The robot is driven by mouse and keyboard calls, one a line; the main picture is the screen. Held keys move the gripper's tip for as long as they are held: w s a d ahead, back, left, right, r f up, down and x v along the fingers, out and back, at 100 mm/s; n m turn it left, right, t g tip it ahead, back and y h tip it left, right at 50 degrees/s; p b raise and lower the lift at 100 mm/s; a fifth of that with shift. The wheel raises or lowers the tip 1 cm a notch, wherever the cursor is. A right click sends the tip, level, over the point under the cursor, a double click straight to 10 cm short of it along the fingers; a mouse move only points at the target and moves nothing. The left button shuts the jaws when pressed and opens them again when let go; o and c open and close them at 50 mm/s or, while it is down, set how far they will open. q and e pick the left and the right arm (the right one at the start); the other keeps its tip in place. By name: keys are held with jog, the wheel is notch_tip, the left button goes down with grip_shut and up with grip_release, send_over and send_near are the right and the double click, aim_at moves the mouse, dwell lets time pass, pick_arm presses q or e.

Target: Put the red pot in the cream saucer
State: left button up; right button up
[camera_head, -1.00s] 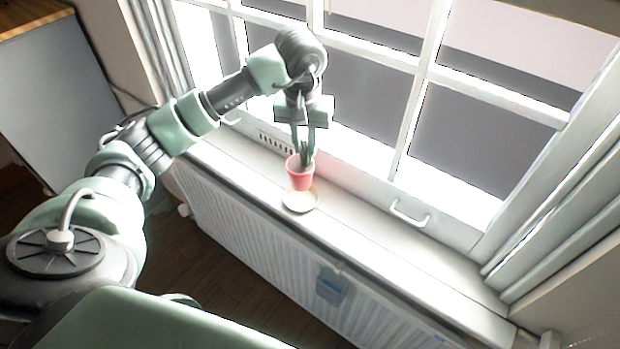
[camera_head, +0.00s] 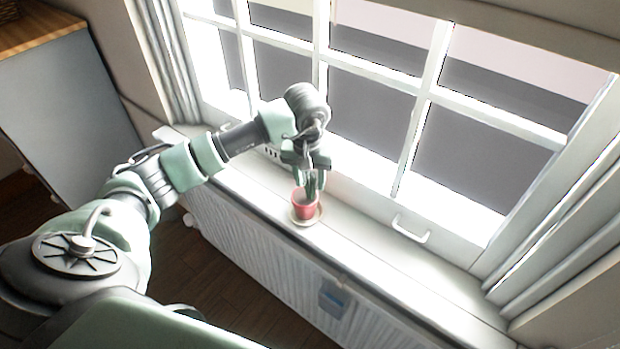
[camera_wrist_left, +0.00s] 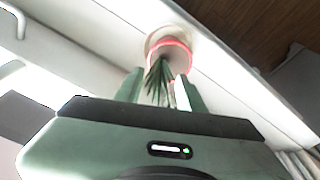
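The red pot (camera_head: 305,207) holds a spiky green plant and stands upright within the cream saucer (camera_head: 296,220) on the windowsill. In the left wrist view the pot (camera_wrist_left: 170,54) appears inside the saucer's rim (camera_wrist_left: 153,38). My left gripper (camera_head: 311,184) is above the pot, pointing down, its fingers spread on either side of the leaves. In the left wrist view the fingers (camera_wrist_left: 163,88) look open, with their tips close to the pot's rim. The leaves hide part of the pot. My right gripper is out of view.
The white windowsill (camera_head: 370,245) is clear to the right of the saucer. The window frame and its handle (camera_head: 411,229) stand close behind. A ribbed radiator (camera_head: 250,245) is below the sill, and curtains hang at both sides.

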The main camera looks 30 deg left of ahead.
aim_at(309, 202)
pick_arm(q)
jog(key=shift+r, duration=0.15)
jog(key=shift+r, duration=0.15)
notch_tip(309, 202, up, 12)
jog(key=s+b, duration=0.1)
jog(key=b, duration=0.3)
jog(key=shift+s+d+f, duration=0.2)
jog(key=shift+s+d, duration=0.1)
jog(key=shift+s, duration=0.05)
